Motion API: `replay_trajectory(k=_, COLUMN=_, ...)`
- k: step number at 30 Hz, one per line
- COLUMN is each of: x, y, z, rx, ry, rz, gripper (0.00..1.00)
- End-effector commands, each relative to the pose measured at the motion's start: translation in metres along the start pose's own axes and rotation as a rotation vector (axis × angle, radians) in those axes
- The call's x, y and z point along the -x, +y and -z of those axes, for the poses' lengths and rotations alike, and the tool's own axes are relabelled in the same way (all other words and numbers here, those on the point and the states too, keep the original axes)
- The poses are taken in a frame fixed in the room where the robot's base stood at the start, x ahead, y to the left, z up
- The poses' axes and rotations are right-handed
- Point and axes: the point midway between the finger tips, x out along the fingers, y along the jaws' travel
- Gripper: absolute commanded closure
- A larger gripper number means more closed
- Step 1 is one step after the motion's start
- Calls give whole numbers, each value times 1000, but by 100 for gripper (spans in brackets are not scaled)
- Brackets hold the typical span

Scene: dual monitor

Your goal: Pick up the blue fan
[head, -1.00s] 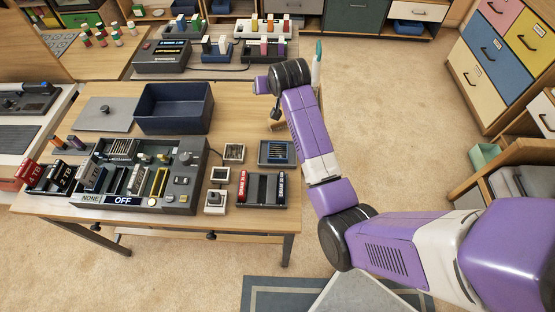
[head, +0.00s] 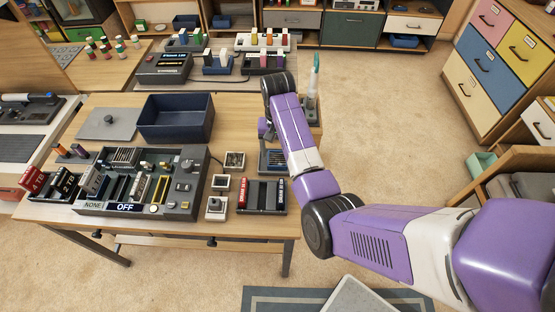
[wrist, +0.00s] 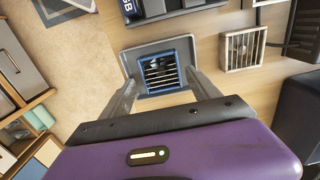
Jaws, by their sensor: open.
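The blue fan (wrist: 161,72) is a small square unit with a blue frame and a slatted face. In the wrist view it sits in a grey square holder (wrist: 131,64) on the wooden table. In the head view the blue fan (head: 271,159) is at the right side of the table, partly covered by my arm. My gripper (wrist: 163,91) is open and empty. In the wrist view its two fingers reach toward the fan, one on each side, and appear apart from it. In the head view the fingers are mostly hidden behind my arm.
A light-framed fan (head: 234,160) stands left of the blue fan. A large console (head: 142,181) and an open dark bin (head: 176,117) fill the table's left and middle. Open floor lies to the right.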

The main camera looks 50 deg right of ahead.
Motion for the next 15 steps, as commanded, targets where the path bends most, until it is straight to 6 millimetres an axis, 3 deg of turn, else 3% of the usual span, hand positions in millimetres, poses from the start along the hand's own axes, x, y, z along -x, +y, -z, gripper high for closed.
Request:
replay_trajectory(k=6, x=-28, y=-1, z=0, rx=0, ry=-2, rz=0, gripper=29)
replay_trajectory(k=15, x=-32, y=-1, z=0, rx=0, ry=2, rz=1, gripper=29)
